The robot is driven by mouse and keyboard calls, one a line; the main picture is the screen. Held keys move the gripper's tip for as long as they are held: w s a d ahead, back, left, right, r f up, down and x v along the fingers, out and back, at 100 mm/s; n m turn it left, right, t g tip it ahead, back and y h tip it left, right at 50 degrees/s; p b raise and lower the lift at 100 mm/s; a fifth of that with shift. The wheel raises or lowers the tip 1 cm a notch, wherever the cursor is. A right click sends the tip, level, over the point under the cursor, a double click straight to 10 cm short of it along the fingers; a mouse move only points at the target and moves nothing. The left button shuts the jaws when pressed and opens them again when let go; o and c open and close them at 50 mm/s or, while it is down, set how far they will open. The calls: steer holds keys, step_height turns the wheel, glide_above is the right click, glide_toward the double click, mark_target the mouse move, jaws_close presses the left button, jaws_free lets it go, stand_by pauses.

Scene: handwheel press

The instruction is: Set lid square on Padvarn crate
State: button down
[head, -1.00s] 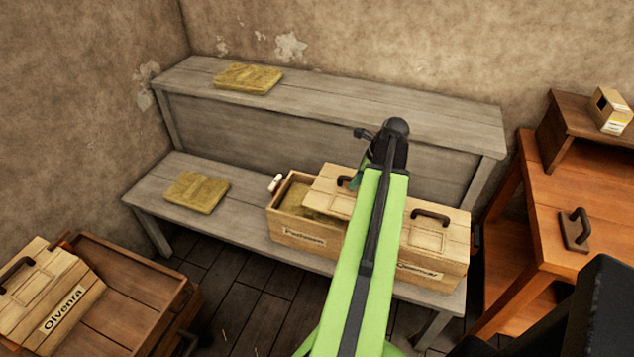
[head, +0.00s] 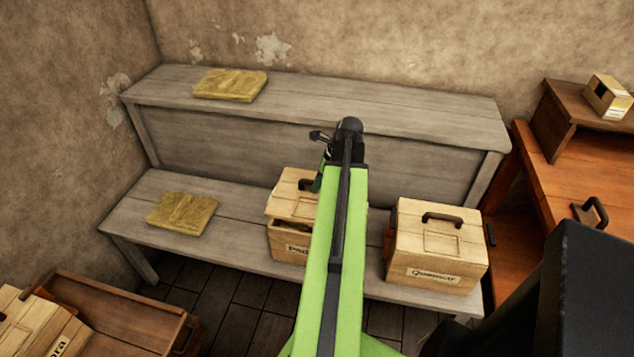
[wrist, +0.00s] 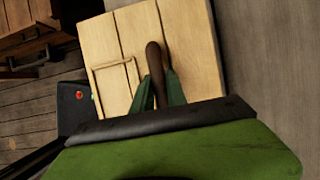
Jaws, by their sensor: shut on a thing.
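The Padvarn crate (head: 283,245) is a pale wooden box on the lower bench shelf; my arm hides its right part and most of its label. Its plank lid (head: 283,204) is over the crate, with a dark gap under its front edge. Whether it touches the crate anywhere is hidden. My gripper (head: 317,183) is over the lid. In the wrist view, my gripper's green fingers (wrist: 159,92) are shut on the dark handle (wrist: 155,65) of the lid (wrist: 188,50). The crate's rim does not show there.
A closed crate with another label (head: 436,250) stands to the right on the same shelf, with a gap between. A straw-coloured pad (head: 182,213) lies to the left, another (head: 230,85) on the upper shelf. A brown wooden tray (head: 115,310) is at lower left.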

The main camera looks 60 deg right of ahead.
steer(key=shift+s+d+f+b, duration=0.1)
steer(key=shift+f+b, duration=1.2)
steer(key=shift+f, duration=0.05)
steer(key=shift+s+d+f+b, duration=0.1)
steer(key=shift+f+b, duration=1.2)
steer(key=shift+f, duration=0.05)
steer(key=shift+w+a+f, duration=0.1)
steer(key=c, duration=1.3)
jaws_free()
steer(key=shift+o, duration=0.2)
steer(key=p+v, duration=1.6)
steer(key=v, duration=0.1)
steer(key=shift+r, duration=0.3)
